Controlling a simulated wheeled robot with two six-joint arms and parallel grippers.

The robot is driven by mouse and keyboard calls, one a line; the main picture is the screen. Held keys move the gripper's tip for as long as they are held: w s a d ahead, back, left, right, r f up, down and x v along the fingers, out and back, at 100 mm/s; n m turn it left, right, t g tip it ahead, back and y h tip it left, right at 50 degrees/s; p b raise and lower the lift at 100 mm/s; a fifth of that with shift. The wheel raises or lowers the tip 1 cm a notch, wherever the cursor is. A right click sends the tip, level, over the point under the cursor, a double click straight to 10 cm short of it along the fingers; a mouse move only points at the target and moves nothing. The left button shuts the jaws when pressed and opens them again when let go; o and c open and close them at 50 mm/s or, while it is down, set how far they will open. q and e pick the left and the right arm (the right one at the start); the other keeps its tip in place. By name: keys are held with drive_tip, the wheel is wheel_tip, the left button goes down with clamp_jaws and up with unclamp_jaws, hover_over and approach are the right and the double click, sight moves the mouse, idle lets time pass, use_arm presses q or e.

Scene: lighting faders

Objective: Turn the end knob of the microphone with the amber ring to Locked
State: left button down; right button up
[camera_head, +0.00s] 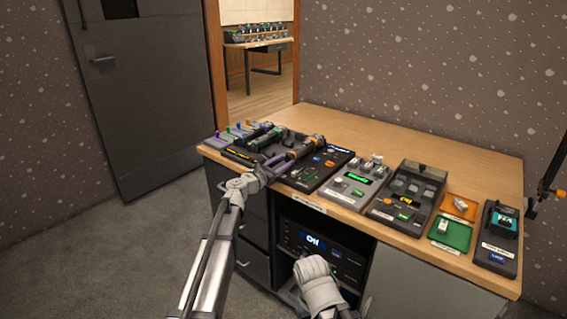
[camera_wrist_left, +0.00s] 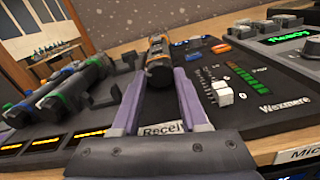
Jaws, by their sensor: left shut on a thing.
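The microphone with the amber ring (camera_head: 313,143) is a dark cylinder at the tabletop's left part. It also shows in the left wrist view (camera_wrist_left: 158,62), with an orange band near its far end. My left gripper (camera_head: 290,158) is shut on it. Its two purple fingers (camera_wrist_left: 160,80) stand on either side of the dark body in the left wrist view. The fingers hide part of the microphone, and I cannot read the end knob's setting.
Microphones with blue (camera_wrist_left: 92,68) and green (camera_wrist_left: 62,100) rings lie left of my fingers. More devices stand along the table (camera_head: 420,138), whose back part is clear.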

use_arm(q)
drive_tip(key=m, duration=0.3)
drive_tip(key=shift+c, duration=2)
unclamp_jaws()
